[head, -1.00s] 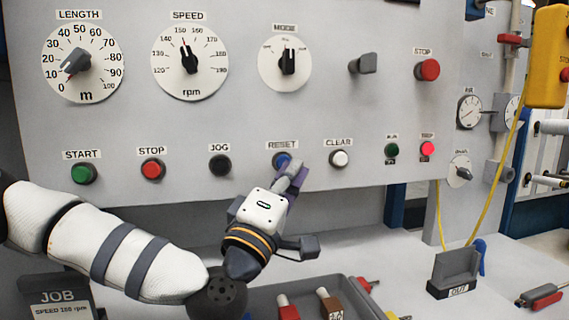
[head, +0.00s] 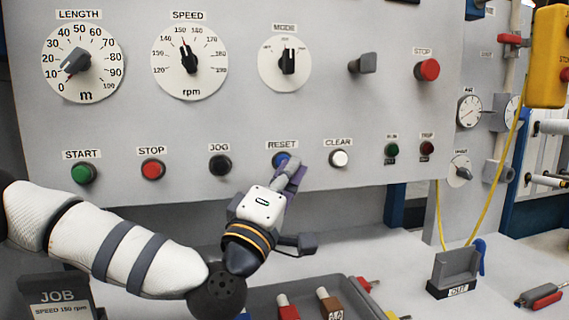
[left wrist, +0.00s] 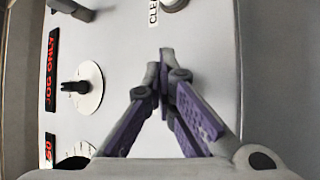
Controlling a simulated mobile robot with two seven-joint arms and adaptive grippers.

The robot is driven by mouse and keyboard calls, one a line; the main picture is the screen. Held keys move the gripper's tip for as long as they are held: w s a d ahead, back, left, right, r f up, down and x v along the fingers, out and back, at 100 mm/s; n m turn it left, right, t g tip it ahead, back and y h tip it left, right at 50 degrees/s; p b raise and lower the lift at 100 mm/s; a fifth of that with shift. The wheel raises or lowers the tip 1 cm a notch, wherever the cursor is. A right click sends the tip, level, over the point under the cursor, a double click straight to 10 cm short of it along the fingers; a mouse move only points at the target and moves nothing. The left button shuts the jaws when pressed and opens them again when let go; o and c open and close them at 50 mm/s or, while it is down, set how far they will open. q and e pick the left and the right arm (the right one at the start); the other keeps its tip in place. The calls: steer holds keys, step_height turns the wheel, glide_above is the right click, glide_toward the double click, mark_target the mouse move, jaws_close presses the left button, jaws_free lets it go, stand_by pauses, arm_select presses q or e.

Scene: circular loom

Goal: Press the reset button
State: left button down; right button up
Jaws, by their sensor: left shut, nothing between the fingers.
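The blue RESET button (head: 281,159) is on the grey panel, under its RESET label, between the black JOG button and the white CLEAR button. My left gripper (head: 293,172) is shut and empty. Its fingertips are just below and right of the RESET button in the head view and overlap its lower edge; whether they touch it I cannot tell. In the left wrist view the shut purple-and-grey fingers (left wrist: 164,62) point at the panel, and the RESET button does not show there. The TRIP lamp (head: 427,148) is dark red and unlit. My right gripper is not in view.
Close by are the JOG button (head: 220,165), the CLEAR button (head: 339,158) and the red STOP button (head: 152,169). Dials and a MODE knob (head: 288,61) sit above. A grey tray (head: 355,290) with tools stands below my left wrist.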

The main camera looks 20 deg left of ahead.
arm_select(q)
steer(key=shift+s+d+p, duration=0.3)
steer(key=shift+s+d, duration=0.15)
steer(key=shift+s, duration=0.25)
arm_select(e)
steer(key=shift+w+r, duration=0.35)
arm_select(q)
steer(key=s+d, duration=0.1)
steer(key=s+d+p, duration=0.1)
steer(key=s, duration=0.2)
steer(key=shift+s+d, duration=0.1)
steer(key=shift+d, duration=0.3)
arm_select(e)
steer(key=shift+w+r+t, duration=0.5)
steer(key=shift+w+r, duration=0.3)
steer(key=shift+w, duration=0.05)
